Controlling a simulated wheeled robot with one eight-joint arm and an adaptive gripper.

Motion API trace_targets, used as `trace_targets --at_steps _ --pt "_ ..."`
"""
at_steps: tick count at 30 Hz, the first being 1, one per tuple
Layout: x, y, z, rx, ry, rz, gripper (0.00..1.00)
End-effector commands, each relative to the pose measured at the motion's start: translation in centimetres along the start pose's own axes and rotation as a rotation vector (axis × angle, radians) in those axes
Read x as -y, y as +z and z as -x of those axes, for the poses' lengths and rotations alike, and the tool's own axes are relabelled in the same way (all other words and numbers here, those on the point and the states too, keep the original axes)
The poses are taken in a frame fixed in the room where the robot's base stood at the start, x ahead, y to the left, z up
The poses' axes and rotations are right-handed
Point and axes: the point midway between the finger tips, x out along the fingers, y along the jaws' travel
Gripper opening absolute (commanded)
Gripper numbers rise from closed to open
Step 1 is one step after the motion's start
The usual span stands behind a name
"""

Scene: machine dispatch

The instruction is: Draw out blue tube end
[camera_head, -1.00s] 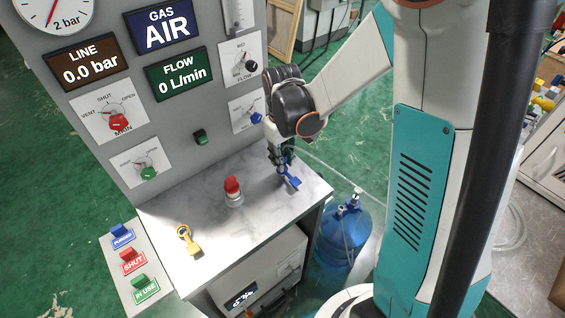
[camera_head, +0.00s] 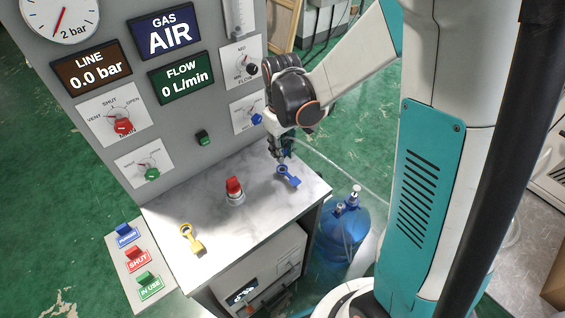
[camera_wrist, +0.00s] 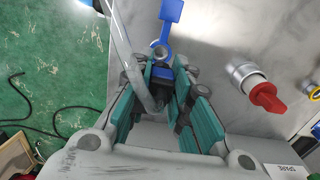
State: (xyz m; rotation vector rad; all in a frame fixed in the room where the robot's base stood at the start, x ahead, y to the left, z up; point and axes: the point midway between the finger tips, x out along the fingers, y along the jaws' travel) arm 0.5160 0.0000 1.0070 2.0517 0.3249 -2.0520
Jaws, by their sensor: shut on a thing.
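The blue tube end (camera_wrist: 162,73) is a small dark and blue fitting between the fingers of my gripper (camera_wrist: 165,80), on a clear hose (camera_wrist: 124,48). My gripper (camera_head: 283,153) is shut on it. It points down just above the blue port (camera_head: 283,170), a ring with a blue tag (camera_head: 292,181) on the bench top. In the wrist view the port's ring (camera_wrist: 160,48) shows open beyond the fitting. The fitting looks clear of the ring, though the gap is small. The fitting is mostly hidden by the fingers in the head view.
A red-capped port (camera_head: 234,190) and a yellow-tagged port (camera_head: 193,240) stand on the marble bench top (camera_head: 235,235). The upright gauge panel (camera_head: 190,118) is close to my wrist. A blue bottle (camera_head: 342,235) stands on the floor beside the bench.

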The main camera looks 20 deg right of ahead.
Motion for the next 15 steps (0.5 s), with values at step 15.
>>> trace_targets --at_steps 15 --pt "0.00 0.00 0.80 0.000 0.000 0.000 0.00"
